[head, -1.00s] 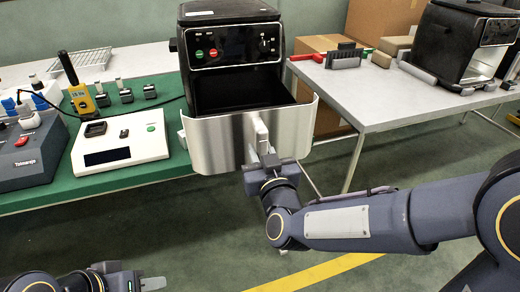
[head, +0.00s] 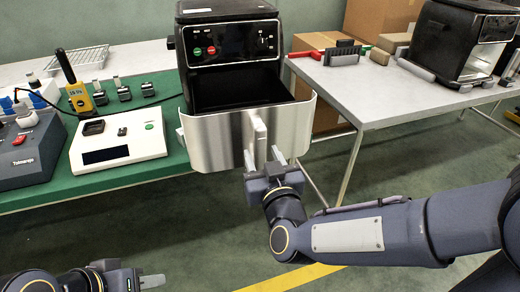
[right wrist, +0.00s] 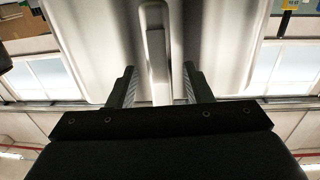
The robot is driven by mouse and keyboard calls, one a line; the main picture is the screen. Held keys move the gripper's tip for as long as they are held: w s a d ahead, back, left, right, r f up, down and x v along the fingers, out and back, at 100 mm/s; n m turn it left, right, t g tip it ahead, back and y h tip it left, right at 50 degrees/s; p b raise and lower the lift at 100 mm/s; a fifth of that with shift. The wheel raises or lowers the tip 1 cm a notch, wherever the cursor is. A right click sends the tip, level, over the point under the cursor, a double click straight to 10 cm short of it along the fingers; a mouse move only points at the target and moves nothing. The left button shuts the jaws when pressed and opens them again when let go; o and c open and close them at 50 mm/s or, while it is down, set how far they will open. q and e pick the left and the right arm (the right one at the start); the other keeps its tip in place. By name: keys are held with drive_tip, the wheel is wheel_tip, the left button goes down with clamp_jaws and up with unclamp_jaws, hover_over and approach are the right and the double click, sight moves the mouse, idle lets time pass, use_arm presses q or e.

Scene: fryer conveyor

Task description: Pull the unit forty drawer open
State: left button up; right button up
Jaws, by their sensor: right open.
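The air fryer (head: 229,50) stands on the green-topped table, black with a lit front panel. Its drawer (head: 215,143), with a silver front, is pulled out and its dark inside shows from above. The drawer's upright handle (head: 259,132) also shows in the right wrist view (right wrist: 156,50). My right gripper (head: 263,158) is open just in front of the handle. In the right wrist view its fingers (right wrist: 158,88) stand apart on both sides of the handle's lower end, with gaps. My left gripper (head: 150,280) is low at the left, away from the fryer; its finger opening is unclear.
A white device (head: 118,143), a yellow handheld unit (head: 80,97) and a grey control box (head: 30,150) sit on the green table. A second fryer (head: 460,45) stands on the grey table (head: 365,95) at right. Open floor lies in front.

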drive_tip(key=v, duration=0.5)
idle(0.3)
drive_tip(key=s+d+f+m+g, duration=0.2)
drive_tip(key=s+d+f+g, duration=0.3)
drive_tip(key=s+d, duration=0.4)
drive_tip(key=s+d+f+m+g, duration=0.3)
drive_tip(key=s+d+g, duration=0.4)
drive_tip(key=s+d, duration=0.25)
wheel_tip(320, 180, up, 14)
drive_tip(key=p, duration=1.5)
drive_tip(key=shift+a+n+h, duration=0.3)
drive_tip(key=shift+a, duration=0.1)
